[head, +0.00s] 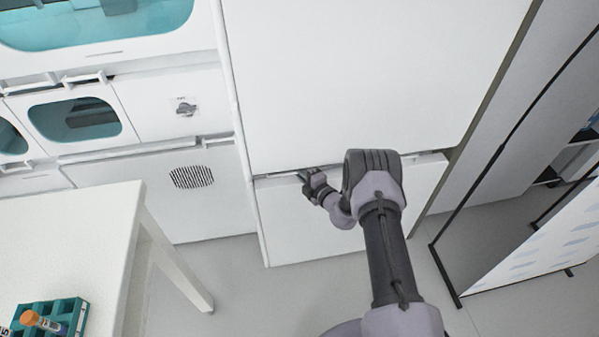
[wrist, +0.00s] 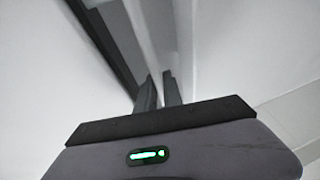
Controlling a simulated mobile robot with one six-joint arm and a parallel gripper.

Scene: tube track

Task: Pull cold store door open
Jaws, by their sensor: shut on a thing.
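The cold store door (head: 350,75) is the large white panel in the upper middle of the head view. A narrow gap runs along its lower edge, above a second white panel (head: 300,225). My gripper (head: 303,178) is at this gap, left of its middle. In the wrist view, my gripper's two dark fingers (wrist: 159,90) are close together, shut on a pale strip (wrist: 148,45) that looks like the door handle. A dark band runs beside the strip. The exact contact is hard to see. The door looks flush with its frame.
A white table (head: 65,240) with a teal tube rack (head: 60,313) stands at the lower left. White cabinets with teal windows (head: 75,118) line the left. A dark-framed panel (head: 545,240) stands at the right. Grey floor (head: 240,290) is clear between table and arm.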

